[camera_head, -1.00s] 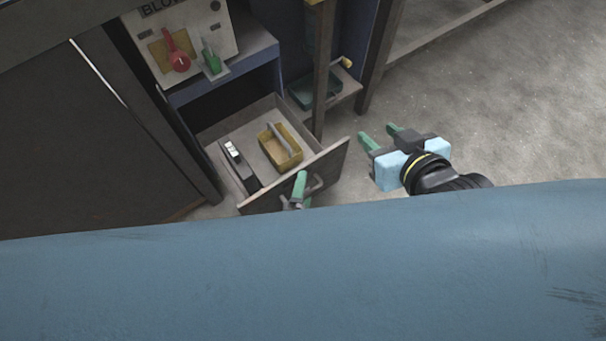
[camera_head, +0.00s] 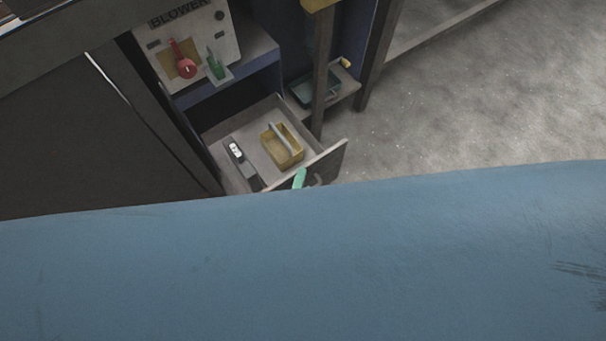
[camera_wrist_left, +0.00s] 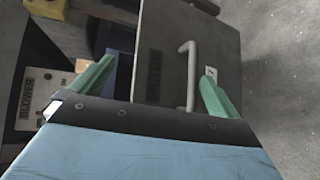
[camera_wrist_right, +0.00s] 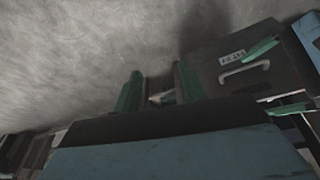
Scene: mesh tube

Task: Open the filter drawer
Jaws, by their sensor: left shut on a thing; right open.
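The filter drawer (camera_head: 236,177) stands pulled out of the cabinet, with a yellow box (camera_head: 289,158) and a small dark object with a white top inside. Its front carries a bar handle (camera_wrist_left: 190,75) and a small label. My left gripper (camera_wrist_left: 155,87) is shut on the drawer front, one finger past its edge and one over its face beside the handle. One green fingertip shows in the head view (camera_head: 299,178); my blue body hides the rest. My right gripper (camera_wrist_right: 160,88) is open and empty, apart from the drawer front (camera_wrist_right: 225,85), and hidden in the head view.
A blower panel (camera_head: 205,40) with a red lever (camera_head: 183,65) and a green lever sits above the drawer. A dark teal tray (camera_head: 315,92) lies on a low shelf to the right. The concrete floor (camera_head: 470,100) at the right is clear.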

